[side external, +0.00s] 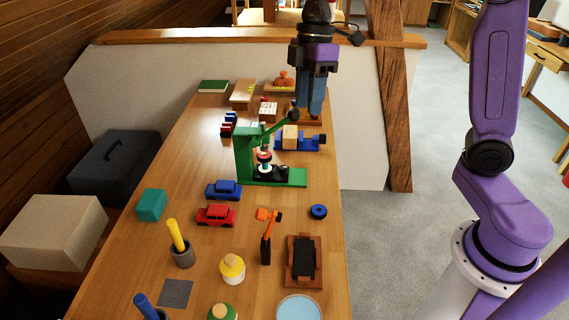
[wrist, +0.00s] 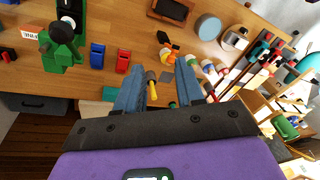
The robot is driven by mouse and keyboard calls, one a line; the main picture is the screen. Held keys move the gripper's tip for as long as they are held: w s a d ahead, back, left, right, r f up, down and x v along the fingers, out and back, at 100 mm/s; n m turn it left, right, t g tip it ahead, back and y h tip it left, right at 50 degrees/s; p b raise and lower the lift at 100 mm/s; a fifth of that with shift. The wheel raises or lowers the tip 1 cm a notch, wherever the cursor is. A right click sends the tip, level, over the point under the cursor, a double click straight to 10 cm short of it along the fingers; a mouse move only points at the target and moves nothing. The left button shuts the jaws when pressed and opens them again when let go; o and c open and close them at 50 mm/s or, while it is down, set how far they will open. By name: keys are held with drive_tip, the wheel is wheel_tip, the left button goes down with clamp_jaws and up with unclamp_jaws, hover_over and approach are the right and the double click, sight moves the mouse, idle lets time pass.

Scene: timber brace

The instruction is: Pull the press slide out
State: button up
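The press also shows at the upper left of the wrist view (wrist: 62,52), cut by the frame edge; I cannot make out the slide clearly there. My gripper (side external: 312,108) hangs pointing down above the far right part of the table, beyond and above the press. In the wrist view its blue fingers (wrist: 160,85) are apart with nothing held between them.
A blue vise-like tool (side external: 311,143) with a wooden block stands just behind the press. A blue car (side external: 223,190) and red car (side external: 215,215) are in front. A timber post (side external: 388,100) rises beyond the table's right edge. Several other items cover the near table.

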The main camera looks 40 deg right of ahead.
drive_tip(key=shift+n+y, duration=0.7)
drive_tip(key=w+d, duration=0.2)
drive_tip(key=w, duration=0.2)
drive_tip(key=w+d+f, duration=0.1)
drive_tip(key=w+d, duration=0.1)
drive_tip(key=w, duration=0.2)
drive_tip(key=w+d, duration=0.3)
drive_tip(key=w, duration=0.1)
drive_tip(key=shift+w+f, duration=0.1)
drive_tip(key=shift+f, duration=0.2)
drive_tip(key=w+d+f+n+t+y, duration=0.1)
drive_tip(key=w+d+f, duration=0.1)
drive_tip(key=w+d, duration=0.55)
approach(283, 167)
drive_tip(key=x, duration=0.8)
drive_tip(key=shift+f, duration=0.3)
clamp_jaws()
